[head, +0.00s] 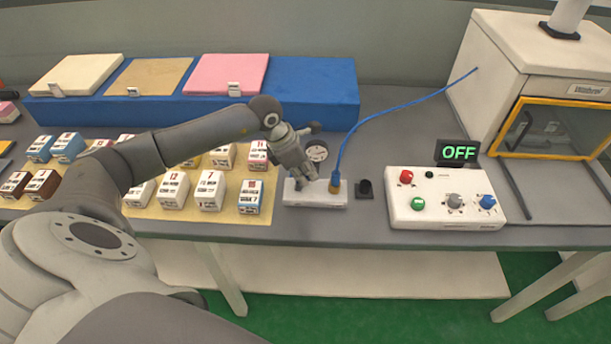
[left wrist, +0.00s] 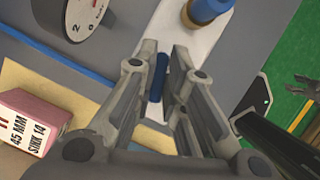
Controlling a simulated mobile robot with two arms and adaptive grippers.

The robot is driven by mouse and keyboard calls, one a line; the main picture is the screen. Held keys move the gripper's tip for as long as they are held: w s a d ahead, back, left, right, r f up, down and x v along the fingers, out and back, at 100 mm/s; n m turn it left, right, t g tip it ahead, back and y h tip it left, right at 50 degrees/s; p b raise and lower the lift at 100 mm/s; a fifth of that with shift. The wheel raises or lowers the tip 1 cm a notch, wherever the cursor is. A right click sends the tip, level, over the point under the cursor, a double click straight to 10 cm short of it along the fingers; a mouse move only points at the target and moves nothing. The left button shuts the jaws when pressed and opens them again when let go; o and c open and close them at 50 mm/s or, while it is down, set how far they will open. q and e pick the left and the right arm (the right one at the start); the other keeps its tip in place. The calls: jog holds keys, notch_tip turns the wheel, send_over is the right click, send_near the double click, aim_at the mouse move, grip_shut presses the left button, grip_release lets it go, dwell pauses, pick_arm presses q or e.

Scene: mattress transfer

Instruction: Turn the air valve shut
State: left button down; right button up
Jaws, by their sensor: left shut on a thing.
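The air valve unit is a white block (head: 318,200) on the table, with a round dial gauge (head: 317,152) behind it and a brass fitting (head: 335,184) on its right end. In the left wrist view the block (left wrist: 186,38) shows with the gauge (left wrist: 75,18) at upper left. My left gripper (head: 303,180) points down at the left part of the block. Its fingers are shut on a blue valve handle (left wrist: 158,77), seen between them in the left wrist view. The fingers hide the handle in the head view.
A blue hose (head: 390,109) runs from the fitting to a white machine (head: 490,70). A control box (head: 445,197) stands right of the valve, with an OFF display (head: 458,152) behind. Small labelled boxes (head: 209,191) stand close on the left. A small black object (head: 365,189) is near.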

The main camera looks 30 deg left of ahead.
pick_arm(q)
jog(key=n, duration=0.1)
jog(key=n+b, duration=0.1)
jog(key=n+y+b, duration=0.1)
jog(key=shift+w+a+f+n+t, duration=0.1)
jog(key=shift+w+a+n+t, duration=0.15)
jog(key=shift+n+t, duration=0.15)
jog(key=n+y+b, duration=0.1)
jog(key=n+b, duration=0.1)
jog(key=n+y+b, duration=0.1)
jog(key=n+b, duration=0.1)
jog(key=shift+a, duration=0.35)
jog(key=n, duration=0.1)
jog(key=n+b, duration=0.1)
jog(key=n+y+b, duration=0.1)
jog(key=shift+a+n, duration=0.25)
jog(key=shift+n, duration=0.15)
jog(key=shift+s+a+n+y+b, duration=0.15)
jog(key=shift+n+y+b, duration=0.35)
jog(key=shift+n+b, duration=0.5)
jog(key=shift+a+r+n, duration=0.1)
jog(key=shift+r+n, duration=0.1)
jog(key=shift+n, duration=0.3)
jog(key=c, duration=1.5)
grip_release()
